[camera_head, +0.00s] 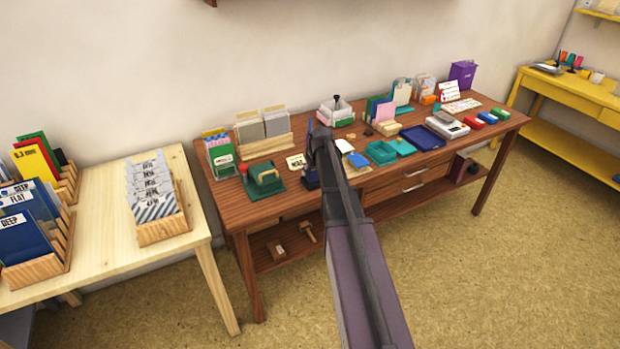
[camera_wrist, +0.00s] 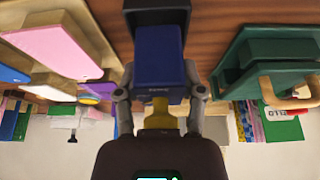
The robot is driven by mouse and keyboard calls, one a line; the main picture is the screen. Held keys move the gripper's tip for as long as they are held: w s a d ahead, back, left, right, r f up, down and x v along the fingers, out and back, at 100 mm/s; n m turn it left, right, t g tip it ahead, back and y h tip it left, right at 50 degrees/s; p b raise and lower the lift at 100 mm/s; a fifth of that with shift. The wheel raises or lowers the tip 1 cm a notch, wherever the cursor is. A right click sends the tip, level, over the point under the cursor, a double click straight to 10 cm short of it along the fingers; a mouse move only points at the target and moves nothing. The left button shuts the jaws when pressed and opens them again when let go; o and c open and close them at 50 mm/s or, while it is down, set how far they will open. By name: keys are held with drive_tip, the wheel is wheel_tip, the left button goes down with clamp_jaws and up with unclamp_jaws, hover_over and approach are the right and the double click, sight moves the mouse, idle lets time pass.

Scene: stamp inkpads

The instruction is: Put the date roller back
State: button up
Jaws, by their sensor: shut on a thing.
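The date roller (camera_wrist: 160,62) shows in the wrist view as a dark blue block with a yellow part (camera_wrist: 158,117) towards my palm. My gripper (camera_wrist: 160,92) is shut on it, one finger on each side. A dark, box-like thing (camera_wrist: 155,6) is at the roller's far end; I cannot tell whether they touch. In the head view my arm hides most of the gripper. A dark blue piece (camera_head: 311,178) shows beside the arm, low over the brown table (camera_head: 240,207).
A green pad with a wooden handle (camera_head: 267,178) and a lettered card (camera_head: 296,162) lie left of the gripper. Teal trays (camera_head: 381,153) and a navy tray (camera_head: 423,138) lie to the right.

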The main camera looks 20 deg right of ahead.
drive_tip(key=shift+f+b, duration=0.5)
drive_tip(key=shift+f, duration=0.35)
drive_tip(key=shift+f, duration=0.2)
drive_tip(key=o, duration=1.2)
drive_tip(key=shift+r, duration=0.1)
drive_tip(key=shift+c, duration=0.2)
drive_tip(key=shift+r, duration=0.1)
drive_tip(key=p+v, duration=1.1)
drive_tip(key=v, duration=0.1)
drive_tip(key=s+a+f+g, duration=0.1)
drive_tip(key=s+a+g, duration=0.3)
drive_tip(key=s+a, duration=1.7)
drive_tip(key=shift+s+a+f+g, duration=0.15)
drive_tip(key=shift+a+g, duration=0.15)
drive_tip(key=shift+a, duration=0.9)
